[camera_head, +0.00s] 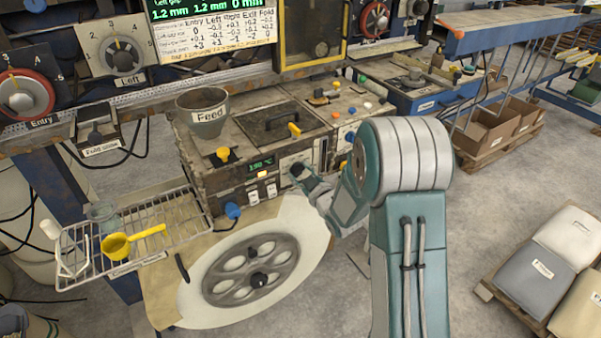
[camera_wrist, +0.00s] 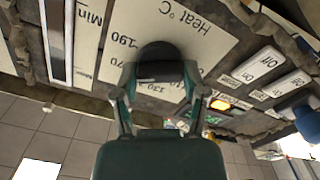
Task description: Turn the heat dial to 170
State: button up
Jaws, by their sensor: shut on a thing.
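The heat dial is a dark round knob (camera_wrist: 160,54) in the wrist view, upside down there, on a pale plate (camera_wrist: 187,28) marked "Heat °C". The number 190 shows on one side of the knob; other numbers below are partly covered. My gripper (camera_wrist: 160,78) is shut on the knob, with its fingers at either side. The knob's pointer cannot be made out. In the head view my gripper (camera_head: 304,177) is at the machine's front panel and covers the dial. A green display (camera_head: 261,165) beside it seems to read 190 °C.
Lit and unlit On/Off switches (camera_wrist: 240,103) sit close beside the dial. A blue knob (camera_head: 233,211) and a large reel (camera_head: 252,270) are below and left on the machine. A wire rack with a yellow scoop (camera_head: 118,244) stands further left.

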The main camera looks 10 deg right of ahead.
jog(key=shift+w+r, duration=0.1)
jog(key=shift+r, duration=0.05)
jog(key=o, duration=1.1)
jog(key=shift+a, duration=0.1)
jog(key=v, duration=1.2)
